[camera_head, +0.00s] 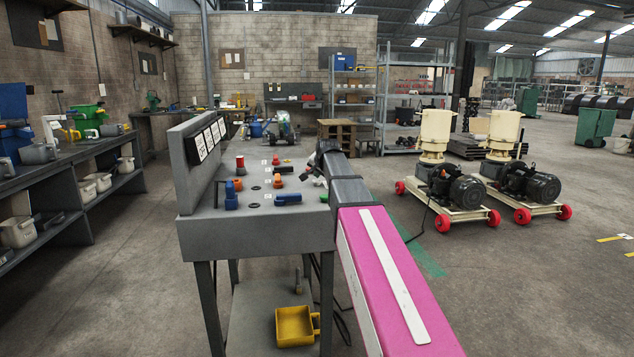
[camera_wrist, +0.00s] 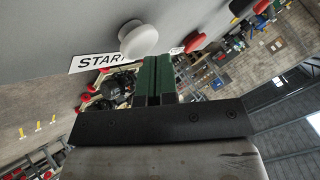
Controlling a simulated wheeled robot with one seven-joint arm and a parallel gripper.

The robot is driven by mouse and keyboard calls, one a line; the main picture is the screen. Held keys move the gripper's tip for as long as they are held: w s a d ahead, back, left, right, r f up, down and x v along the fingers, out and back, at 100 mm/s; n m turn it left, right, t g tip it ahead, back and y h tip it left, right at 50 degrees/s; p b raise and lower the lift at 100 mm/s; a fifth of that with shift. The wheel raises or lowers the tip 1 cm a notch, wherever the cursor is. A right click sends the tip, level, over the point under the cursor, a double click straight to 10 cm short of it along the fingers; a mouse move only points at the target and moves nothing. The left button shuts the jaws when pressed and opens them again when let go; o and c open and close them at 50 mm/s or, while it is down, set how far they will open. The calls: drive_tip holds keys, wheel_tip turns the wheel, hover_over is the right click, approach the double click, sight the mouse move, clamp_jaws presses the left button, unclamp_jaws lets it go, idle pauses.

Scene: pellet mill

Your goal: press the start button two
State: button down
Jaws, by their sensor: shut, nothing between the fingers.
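In the wrist view a white round button (camera_wrist: 139,40) stands out from a grey panel, beside a white label (camera_wrist: 92,62) reading "START"; the rest of the label is hidden, so I cannot tell its number. My gripper (camera_wrist: 158,65) has its two green fingers together with nothing between them. The fingertips appear just beside the white button in the picture; I cannot tell whether they touch it. In the head view the grey control desk (camera_head: 255,232) stands ahead of me, and my arm reaches to its right side. There my gripper is mostly hidden behind my arm.
A red button (camera_wrist: 195,43) is right of the white one in the wrist view. Blue handles (camera_head: 231,196), an orange control (camera_head: 277,181) and a red button (camera_head: 240,160) stand on the desk. A raised panel (camera_head: 192,160) edges its left. Two wheeled machines (camera_head: 440,190) stand right.

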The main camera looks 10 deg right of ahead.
sight(319, 180)
drive_tip(key=shift+f, duration=0.45)
idle(0.4)
drive_tip(key=shift+r, duration=0.9)
drive_tip(key=shift+r, duration=0.1)
drive_tip(key=shift+r, duration=2.45)
